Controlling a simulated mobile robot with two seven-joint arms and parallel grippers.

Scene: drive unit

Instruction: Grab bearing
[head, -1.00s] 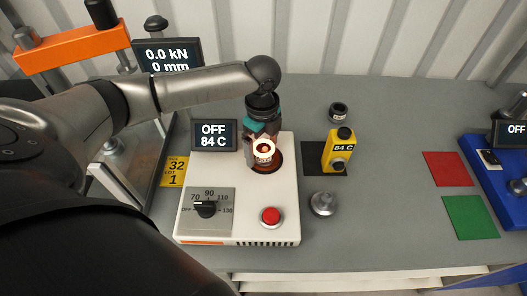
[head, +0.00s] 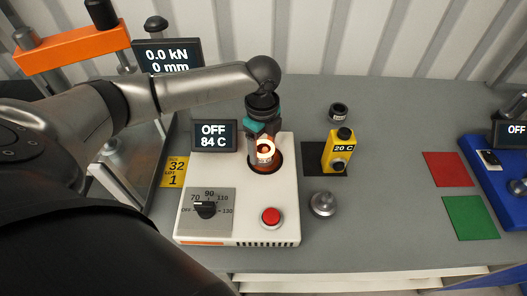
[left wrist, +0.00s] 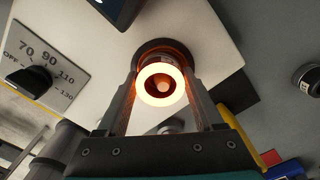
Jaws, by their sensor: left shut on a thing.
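The bearing (head: 265,150) is a ring that glows orange-white at the heater's round opening. It also shows in the left wrist view (left wrist: 161,85), between the two fingers. My left gripper (head: 263,158) is shut on the bearing from above; its fingers also show in the left wrist view (left wrist: 160,92). The white heater (head: 240,205) has a display (head: 213,135) reading OFF and 84 C, a dial (head: 205,209) and a red button (head: 271,216). My right gripper is not in view.
A yellow meter (head: 338,150) reading 20 C stands on a black pad to the right. A dark ring (head: 338,112) and a metal knob-like part (head: 323,204) are near it. Red (head: 447,169) and green (head: 470,217) pads lie further right, by a blue unit (head: 500,172). An orange-topped press (head: 75,48) is at left.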

